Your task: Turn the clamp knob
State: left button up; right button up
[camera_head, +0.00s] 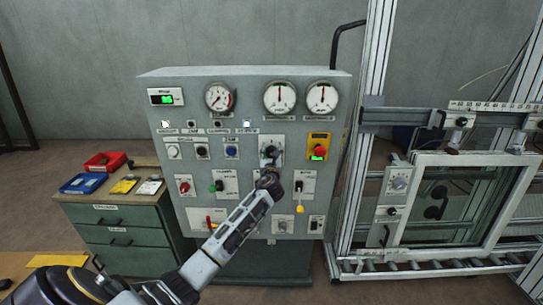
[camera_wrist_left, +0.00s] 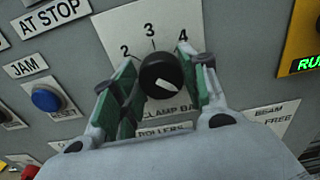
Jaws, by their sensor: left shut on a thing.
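The clamp knob (camera_wrist_left: 158,72) is a black round knob with a white mark, on a pale plate marked 2, 3 and 4 with a partly hidden "CLAMP BA" label. My left gripper (camera_wrist_left: 158,85) is shut on it, one green-padded finger on each side. In the wrist view the white mark slants from the knob's middle toward the lower right. In the head view the knob (camera_head: 270,152) sits near the panel's middle, just above my left gripper (camera_head: 269,172), whose arm comes up from the lower left. My right gripper is not in view.
The grey control panel (camera_head: 290,235) carries gauges, switches and buttons. A green drawer cabinet (camera_head: 125,215) with trays stands left, a metal frame (camera_head: 350,190) right.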

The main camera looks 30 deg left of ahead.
pick_arm(q)
jog(key=n, duration=0.2)
jog(key=shift+n, duration=0.4)
jog(key=n+b, duration=0.1)
jog(key=n, duration=0.2)
jog(key=n+b, duration=0.1)
jog(key=n, duration=0.3)
jog(key=n+b, duration=0.1)
jog(key=n, duration=0.2)
jog(key=shift+s+a+f+b, duration=0.1)
jog(key=shift+a+f+b, duration=0.1)
jog(key=shift+f+b, duration=0.15)
jog(key=n+b, duration=0.1)
jog(key=n, duration=0.2)
jog(key=shift+n+b, duration=0.3)
jog(key=shift+n, duration=0.4)
